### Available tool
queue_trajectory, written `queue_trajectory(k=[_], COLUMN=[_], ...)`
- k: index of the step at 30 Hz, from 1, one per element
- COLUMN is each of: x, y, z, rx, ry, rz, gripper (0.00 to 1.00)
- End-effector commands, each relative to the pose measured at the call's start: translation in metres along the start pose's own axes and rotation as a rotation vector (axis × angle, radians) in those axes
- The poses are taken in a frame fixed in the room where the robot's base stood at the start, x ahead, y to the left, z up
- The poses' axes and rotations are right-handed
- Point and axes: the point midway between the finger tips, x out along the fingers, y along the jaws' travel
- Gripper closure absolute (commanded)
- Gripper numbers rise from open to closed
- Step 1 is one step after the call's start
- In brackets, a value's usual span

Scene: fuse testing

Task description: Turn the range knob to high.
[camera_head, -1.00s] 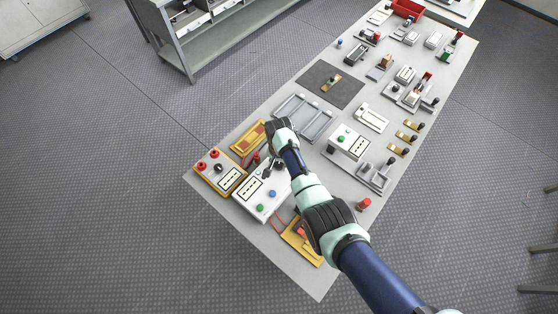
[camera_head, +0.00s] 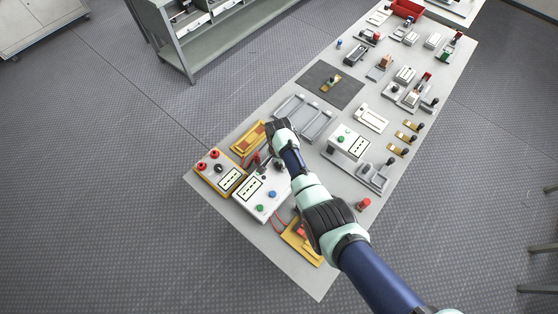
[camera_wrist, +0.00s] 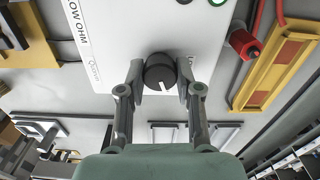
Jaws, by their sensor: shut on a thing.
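The range knob (camera_wrist: 160,70) is a round black knob with a white pointer line, on the white low-ohm meter (camera_wrist: 113,40). In the wrist view the pointer faces the bottom of the picture, slightly right. My gripper (camera_wrist: 162,76) has one finger on each side of the knob and is shut on it. The meter (camera_head: 248,205) also shows in the head view, with a display, a green button and a blue button. In that view my gripper (camera_head: 266,163) is at the meter's far end, and the knob is hard to make out there. The range markings are not readable.
A yellow box (camera_head: 206,178) with red terminals stands left of the meter. Yellow fixtures with red leads lie behind it (camera_head: 246,138) and in front of it (camera_head: 299,247). A grey rack (camera_head: 303,117) and a second white instrument (camera_head: 345,139) are farther along the table.

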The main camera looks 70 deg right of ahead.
Motion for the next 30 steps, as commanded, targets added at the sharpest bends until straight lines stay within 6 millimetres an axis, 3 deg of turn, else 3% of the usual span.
queue_trajectory(k=[1, 5, 16, 30], x=[-0.001, -0.001, -0.007, -0.108], y=[0.0, 0.0, 0.0, -0.001], z=[-0.001, 0.0, 0.0, -0.001], rx=[0.001, 0.001, 0.0, 0.0], ry=[0.001, 0.0, 0.0, 0.002], rz=[-0.001, -0.001, -0.001, -0.003], gripper=[0.61, 0.41, 0.41, 0.41])
